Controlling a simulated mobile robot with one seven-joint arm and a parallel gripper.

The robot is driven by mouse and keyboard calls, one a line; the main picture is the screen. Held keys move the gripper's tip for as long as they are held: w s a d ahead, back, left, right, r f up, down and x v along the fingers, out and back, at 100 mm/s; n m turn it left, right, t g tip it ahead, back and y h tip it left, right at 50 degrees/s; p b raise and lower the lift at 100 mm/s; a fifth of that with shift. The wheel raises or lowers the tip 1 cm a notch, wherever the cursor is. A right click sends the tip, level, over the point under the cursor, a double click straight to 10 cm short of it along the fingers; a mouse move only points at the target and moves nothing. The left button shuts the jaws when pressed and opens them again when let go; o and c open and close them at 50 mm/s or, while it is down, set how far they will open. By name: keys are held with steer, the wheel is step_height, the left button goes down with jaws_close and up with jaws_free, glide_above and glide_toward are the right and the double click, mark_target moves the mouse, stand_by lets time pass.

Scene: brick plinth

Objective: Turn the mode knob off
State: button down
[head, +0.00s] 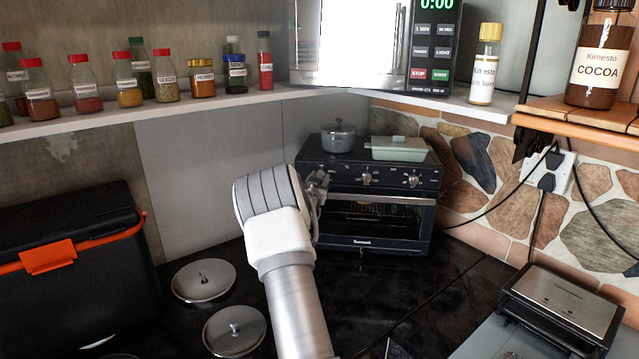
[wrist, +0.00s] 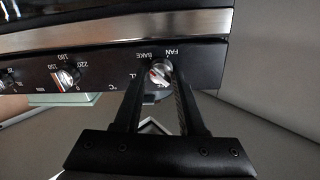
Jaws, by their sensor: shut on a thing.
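The black toaster oven (head: 345,242) stands at the back of the counter, with a row of knobs on its upper front. In the wrist view, which is upside down, the mode knob (wrist: 160,70) is silver with a red mark, beside the labels FAN and BAKE. The fingers of my gripper (wrist: 161,80) are shut on this knob, one on each side, and partly hide the labels around it. The setting it points to is hard to read. In the head view my gripper (head: 320,186) is at the left end of the panel, and my wrist hides part of it.
Two other knobs (head: 366,178) (head: 414,180) sit to the right on the panel. A pot (head: 339,138) and a pale green dish (head: 398,149) stand on the oven. Lids (head: 203,281) lie on the counter, and a black cooler (head: 70,270) is at left.

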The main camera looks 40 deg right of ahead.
steer(key=shift+f+n+t+y+b, duration=0.15)
steer(key=shift+n+t+b, duration=0.2)
steer(key=shift+n+b, duration=3.75)
steer(key=shift+n+t+y+b, duration=0.25)
steer(key=shift+n+b, duration=2.7)
steer(key=shift+n, duration=2.2)
steer(key=shift+f+n+t+y+b, duration=0.1)
steer(key=shift+n+t+b, duration=0.3)
steer(key=shift+n+b, duration=3.7)
steer(key=shift+n+p, duration=0.55)
steer(key=shift+n, duration=0.3)
steer(key=c, duration=0.5)
jaws_free()
